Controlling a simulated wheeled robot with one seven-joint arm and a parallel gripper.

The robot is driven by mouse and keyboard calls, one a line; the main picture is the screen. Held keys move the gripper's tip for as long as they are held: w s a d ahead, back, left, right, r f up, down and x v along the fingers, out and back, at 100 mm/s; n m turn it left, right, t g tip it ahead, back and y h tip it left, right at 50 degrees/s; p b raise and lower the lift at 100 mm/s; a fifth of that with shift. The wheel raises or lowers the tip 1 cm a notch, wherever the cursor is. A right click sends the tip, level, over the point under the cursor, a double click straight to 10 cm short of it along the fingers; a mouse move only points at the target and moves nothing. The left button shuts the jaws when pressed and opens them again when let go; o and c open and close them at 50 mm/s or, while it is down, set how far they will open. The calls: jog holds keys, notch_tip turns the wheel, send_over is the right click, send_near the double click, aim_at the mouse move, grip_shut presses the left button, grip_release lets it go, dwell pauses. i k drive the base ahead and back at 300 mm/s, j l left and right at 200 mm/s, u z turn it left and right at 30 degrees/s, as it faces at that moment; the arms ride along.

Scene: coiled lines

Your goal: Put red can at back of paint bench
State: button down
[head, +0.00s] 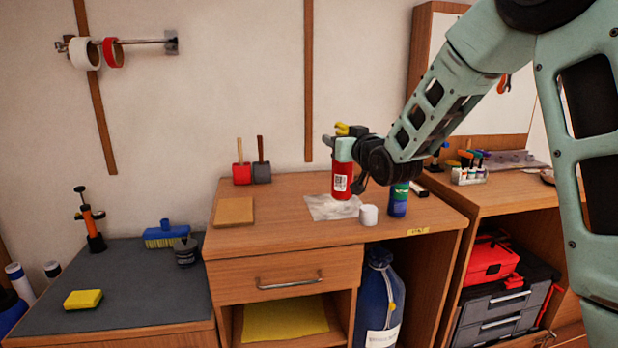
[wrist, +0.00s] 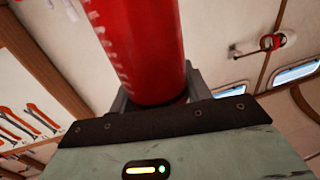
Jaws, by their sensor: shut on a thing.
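A red can (head: 342,180) with a white label is held upright by my gripper (head: 356,160) over the wooden bench (head: 285,212) in the middle. The can also fills the upper middle of the wrist view (wrist: 145,50), between my fingers. My gripper is shut on it. In the head view its lower end overlaps a clear plastic bag (head: 322,208) on the bench top. I cannot tell whether it touches the bag or hangs above it.
A blue and green can (head: 398,200) and a white cap (head: 368,215) stand close by, front right. A red mallet (head: 241,172), a dark mallet (head: 261,170) and a flat tan block (head: 234,211) occupy the left. The back middle of the bench is clear.

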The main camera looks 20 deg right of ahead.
aim_at(309, 178)
jog(key=i+l, duration=0.15)
jog(key=i, duration=0.3)
jog(key=i+l, duration=0.1)
jog(key=i, duration=0.35)
jog(key=i+l, duration=0.15)
jog(key=i, duration=0.3)
